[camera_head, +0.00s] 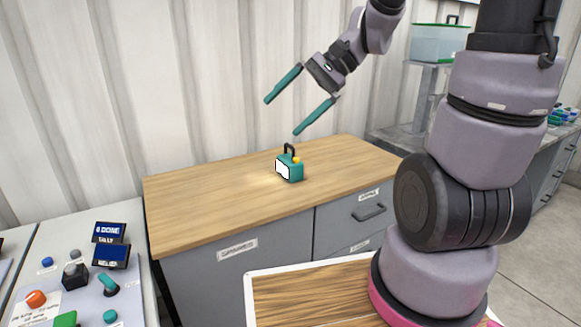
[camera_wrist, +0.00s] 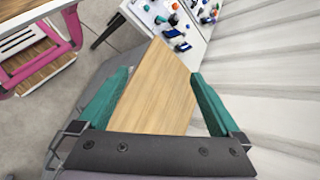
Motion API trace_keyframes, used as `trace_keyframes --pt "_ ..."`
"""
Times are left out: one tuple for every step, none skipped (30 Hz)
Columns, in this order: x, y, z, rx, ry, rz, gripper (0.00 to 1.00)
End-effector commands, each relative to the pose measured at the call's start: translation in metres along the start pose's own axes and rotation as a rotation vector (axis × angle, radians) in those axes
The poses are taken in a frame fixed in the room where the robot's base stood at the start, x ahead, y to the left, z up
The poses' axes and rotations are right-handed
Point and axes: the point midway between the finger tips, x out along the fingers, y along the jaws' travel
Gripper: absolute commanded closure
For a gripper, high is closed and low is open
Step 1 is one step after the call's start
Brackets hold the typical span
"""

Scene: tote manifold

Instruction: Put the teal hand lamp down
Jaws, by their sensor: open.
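The teal hand lamp (camera_head: 290,168) stands upright on the wooden top of the cabinet (camera_head: 200,205), a little right of its middle. It has a black handle, a yellow knob and a bright white front, with a glow on the wood beside it. My gripper (camera_head: 283,117) is above the lamp, its two teal fingers wide apart with nothing between them. The fingers do not touch the lamp. In the wrist view my gripper (camera_wrist: 156,100) is also open, over the bare wooden top (camera_wrist: 155,85); the lamp is not seen there.
A control bench (camera_head: 130,305) with buttons, a lever and small screens stands at the left. A clear bin (camera_head: 440,43) stands on a raised stand at the back right. A corrugated wall (camera_head: 130,90) runs behind the cabinet. Most of the wooden top is clear.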

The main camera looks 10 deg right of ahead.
Motion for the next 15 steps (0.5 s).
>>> trace_keyframes --pt "0.011 -0.006 -0.008 0.063 -0.068 -0.050 0.00" --pt "0.016 -0.011 -0.012 0.095 -0.104 -0.084 0.00" --pt "0.022 -0.018 -0.019 0.138 -0.148 -0.134 0.00" --pt "0.027 -0.024 -0.024 0.171 -0.179 -0.173 0.00" --pt "0.031 -0.029 -0.030 0.203 -0.208 -0.211 0.00" --pt "0.036 -0.035 -0.038 0.248 -0.245 -0.266 0.00" --pt "0.039 -0.040 -0.046 0.283 -0.269 -0.308 0.00" --pt "0.042 -0.044 -0.054 0.318 -0.292 -0.352 0.00" --pt "0.045 -0.049 -0.066 0.363 -0.319 -0.410 0.00" --pt "0.048 -0.053 -0.075 0.398 -0.337 -0.456 0.00" --pt "0.050 -0.056 -0.086 0.433 -0.351 -0.503 0.00" --pt "0.053 -0.059 -0.100 0.480 -0.368 -0.564 0.00" --pt "0.055 -0.060 -0.112 0.517 -0.377 -0.612 0.00" --pt "0.057 -0.061 -0.124 0.554 -0.384 -0.661 0.00" --pt "0.059 -0.061 -0.141 0.603 -0.389 -0.726 0.00"
